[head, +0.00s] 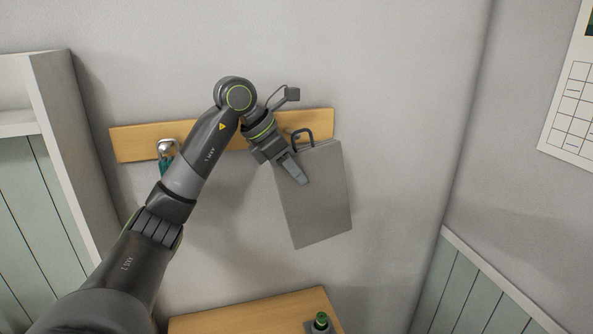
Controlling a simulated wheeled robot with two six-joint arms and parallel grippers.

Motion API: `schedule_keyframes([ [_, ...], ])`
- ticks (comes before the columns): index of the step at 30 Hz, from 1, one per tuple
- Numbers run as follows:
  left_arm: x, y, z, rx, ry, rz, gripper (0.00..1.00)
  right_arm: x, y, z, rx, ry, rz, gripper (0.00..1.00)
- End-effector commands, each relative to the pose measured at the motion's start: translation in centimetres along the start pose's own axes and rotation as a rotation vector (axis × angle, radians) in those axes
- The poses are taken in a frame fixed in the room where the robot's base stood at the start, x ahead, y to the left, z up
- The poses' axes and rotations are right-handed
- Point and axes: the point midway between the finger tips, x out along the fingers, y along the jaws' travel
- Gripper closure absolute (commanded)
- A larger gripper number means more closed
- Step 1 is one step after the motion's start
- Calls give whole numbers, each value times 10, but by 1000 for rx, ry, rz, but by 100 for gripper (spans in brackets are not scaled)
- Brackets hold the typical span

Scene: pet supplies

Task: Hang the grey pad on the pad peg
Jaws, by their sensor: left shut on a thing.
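The grey pad (320,200) is a flat rectangular panel with a dark loop (301,132) at its top edge. It hangs slightly tilted in front of the right end of the wooden rail (135,143). My left gripper (296,172) is shut on the pad near its upper left edge, and its finger lies across the pad's face. The pad peg cannot be made out; my gripper and the pad cover that part of the rail. I cannot tell whether the loop is around a peg. My right gripper is not in view.
A metal hook (166,145) with a teal item stands on the rail's left part, partly behind my left arm. A white shelf unit (65,130) is at the left. Below is a wooden top (240,315) with a green-capped object (320,321). The wall right of the pad is clear.

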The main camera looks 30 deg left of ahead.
Motion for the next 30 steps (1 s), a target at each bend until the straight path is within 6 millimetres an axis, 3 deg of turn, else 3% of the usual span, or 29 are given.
schedule_keyframes([
  [30, 1, 62, -1, -1, -1, 1, 100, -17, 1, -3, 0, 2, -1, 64],
])
